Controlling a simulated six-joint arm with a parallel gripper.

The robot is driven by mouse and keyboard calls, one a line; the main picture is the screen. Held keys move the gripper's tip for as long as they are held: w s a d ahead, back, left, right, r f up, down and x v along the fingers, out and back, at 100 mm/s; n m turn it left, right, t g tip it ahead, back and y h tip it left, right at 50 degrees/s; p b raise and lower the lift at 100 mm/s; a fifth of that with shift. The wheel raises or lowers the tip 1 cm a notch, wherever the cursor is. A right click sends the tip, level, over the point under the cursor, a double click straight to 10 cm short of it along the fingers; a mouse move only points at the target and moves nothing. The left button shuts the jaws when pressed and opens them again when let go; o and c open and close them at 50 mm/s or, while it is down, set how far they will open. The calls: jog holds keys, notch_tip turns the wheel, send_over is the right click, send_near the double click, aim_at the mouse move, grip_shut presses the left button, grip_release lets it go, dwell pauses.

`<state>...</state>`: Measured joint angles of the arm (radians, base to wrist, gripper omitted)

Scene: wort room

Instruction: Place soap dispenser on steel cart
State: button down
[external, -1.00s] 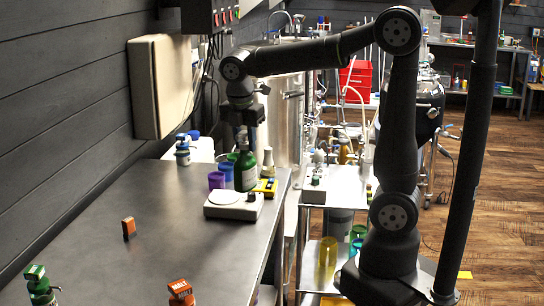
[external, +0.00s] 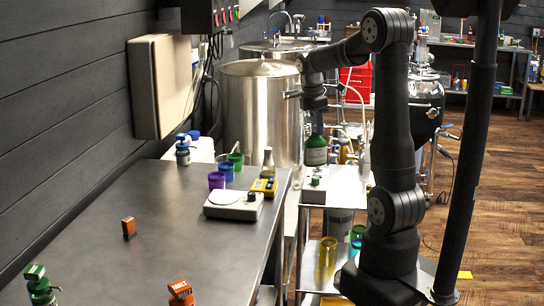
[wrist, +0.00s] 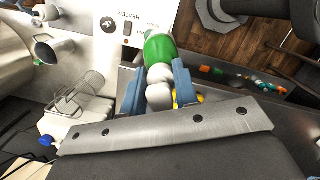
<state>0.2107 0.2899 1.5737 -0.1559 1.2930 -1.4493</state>
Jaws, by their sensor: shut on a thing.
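The soap dispenser (external: 316,153) is a green bottle with a pale label. My gripper (external: 316,114) is shut on its upper part and holds it upright in the external view.
A scale (external: 233,205), a yellow device (external: 264,187) and purple cup (external: 216,180) occupy the counter's far end. A steel tank (external: 262,110) stands behind.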

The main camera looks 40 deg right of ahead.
jog(key=s+d+f+m, duration=0.25)
jog(key=s+d, duration=0.25)
jog(key=d, duration=0.6)
jog(key=s+d+f+m, duration=0.1)
jog(key=s+d+m, duration=0.25)
jog(key=d, duration=0.75)
jog(key=w+a+f, duration=0.5)
jog(key=w+f, duration=0.4)
jog(key=f, duration=0.1)
jog(key=shift+f+g+y, duration=0.3)
jog(key=shift+w, duration=0.1)
jog(key=shift+f, duration=0.15)
jog(key=c, duration=1.1)
grip_release()
